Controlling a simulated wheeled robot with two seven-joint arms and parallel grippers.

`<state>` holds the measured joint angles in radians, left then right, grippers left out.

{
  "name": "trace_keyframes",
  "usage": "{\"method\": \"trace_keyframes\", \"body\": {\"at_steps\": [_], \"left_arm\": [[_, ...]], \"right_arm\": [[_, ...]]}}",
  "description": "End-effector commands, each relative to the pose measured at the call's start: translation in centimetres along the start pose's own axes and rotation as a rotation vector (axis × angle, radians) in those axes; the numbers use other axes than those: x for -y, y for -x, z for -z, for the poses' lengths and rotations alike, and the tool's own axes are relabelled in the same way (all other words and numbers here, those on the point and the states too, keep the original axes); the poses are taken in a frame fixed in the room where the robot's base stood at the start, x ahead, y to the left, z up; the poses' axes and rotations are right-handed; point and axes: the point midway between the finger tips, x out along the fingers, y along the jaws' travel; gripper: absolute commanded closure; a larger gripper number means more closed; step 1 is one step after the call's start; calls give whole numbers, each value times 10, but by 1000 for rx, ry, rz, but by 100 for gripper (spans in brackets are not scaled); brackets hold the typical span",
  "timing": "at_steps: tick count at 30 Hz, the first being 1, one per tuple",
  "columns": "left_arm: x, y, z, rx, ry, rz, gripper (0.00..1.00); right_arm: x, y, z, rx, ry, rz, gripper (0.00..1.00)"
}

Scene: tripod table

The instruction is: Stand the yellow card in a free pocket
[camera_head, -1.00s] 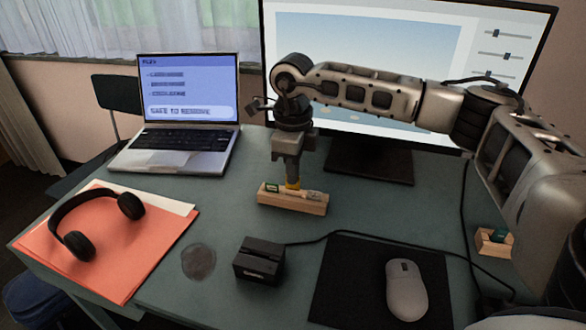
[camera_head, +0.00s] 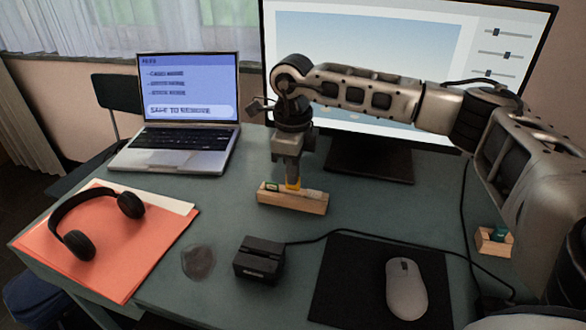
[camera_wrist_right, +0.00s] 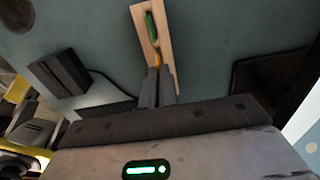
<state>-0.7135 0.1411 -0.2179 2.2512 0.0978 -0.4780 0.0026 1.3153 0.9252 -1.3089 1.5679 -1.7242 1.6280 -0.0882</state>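The wooden holder (camera_head: 290,204), a small block with pockets along its top, stands on the desk below my right gripper (camera_head: 292,179). The gripper points down and is shut on the yellow card (camera_head: 293,185), which is at the holder's top near its middle. The yellow card also shows between the fingertips in the right wrist view (camera_wrist_right: 158,60). Its lower edge is hidden, so I cannot tell how deep it sits in a pocket. A green card (camera_wrist_right: 151,27) stands in a neighbouring pocket, left of the yellow one in the head view. My left gripper is not in view.
A black card reader (camera_head: 259,261) with a cable stands in front of the holder. A mouse (camera_head: 405,288) lies on a dark mat at right. A smaller wooden block (camera_head: 494,243) with a dark green piece is at far right. A laptop (camera_head: 182,138), headphones (camera_head: 75,236) and monitor stand surround the area.

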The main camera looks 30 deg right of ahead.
Motion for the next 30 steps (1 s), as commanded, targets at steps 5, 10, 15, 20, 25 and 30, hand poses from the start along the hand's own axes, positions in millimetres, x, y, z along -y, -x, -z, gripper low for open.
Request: {"method": "trace_keyframes", "body": {"at_steps": [5,10,15,20,25,30], "left_arm": [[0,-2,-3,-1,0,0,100],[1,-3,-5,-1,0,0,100],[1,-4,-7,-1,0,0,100],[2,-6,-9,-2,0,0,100],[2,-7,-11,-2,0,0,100],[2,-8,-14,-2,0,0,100]], "right_arm": [[0,-6,0,0,0,0,100],[0,-10,0,0,0,0,100],[0,-14,0,1,0,0,100],[0,-18,0,1,0,0,100],[0,-22,0,1,0,-1,100],[0,-27,0,0,0,-1,100]]}}
